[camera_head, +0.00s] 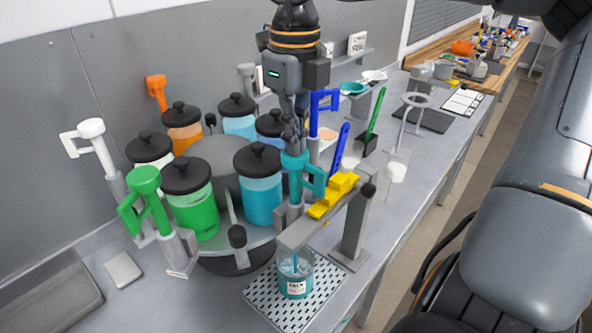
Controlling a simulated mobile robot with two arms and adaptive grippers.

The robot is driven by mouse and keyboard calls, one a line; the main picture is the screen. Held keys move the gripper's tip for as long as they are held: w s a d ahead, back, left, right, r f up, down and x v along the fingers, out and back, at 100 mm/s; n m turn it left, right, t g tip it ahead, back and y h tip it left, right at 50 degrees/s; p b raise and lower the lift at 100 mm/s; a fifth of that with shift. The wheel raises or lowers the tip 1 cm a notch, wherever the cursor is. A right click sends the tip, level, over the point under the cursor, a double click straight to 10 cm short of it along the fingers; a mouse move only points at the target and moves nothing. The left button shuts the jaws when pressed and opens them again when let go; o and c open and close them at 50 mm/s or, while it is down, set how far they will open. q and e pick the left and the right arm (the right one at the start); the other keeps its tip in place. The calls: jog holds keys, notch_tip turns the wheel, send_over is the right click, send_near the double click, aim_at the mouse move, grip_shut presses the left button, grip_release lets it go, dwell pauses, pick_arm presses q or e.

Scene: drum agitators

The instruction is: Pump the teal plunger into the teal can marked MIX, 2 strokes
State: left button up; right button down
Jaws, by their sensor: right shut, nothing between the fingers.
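The teal plunger (294,162) stands upright at the front of the round carousel, its hooked side handle pointing right. My right gripper (293,138) comes down from above, fingers shut and empty, with its tips right over the plunger's top. I cannot tell whether they touch it. The teal can (295,284) with a white label stands on the perforated tray (262,296) below the plunger, under a grey bar. The label is too small to read surely. My left gripper is not in view.
The carousel holds several black-lidded jars, such as a green one (194,208) and a blue one (262,196). A green pump (147,186) and a white pump (93,131) stand at left. A post with a yellow stepped block (333,196) stands close right of the plunger.

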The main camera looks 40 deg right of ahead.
jog(key=shift+f+b, duration=1.2)
jog(key=shift+f, duration=0.35)
jog(key=shift+r+p, duration=2.35)
jog(key=shift+r, duration=0.85)
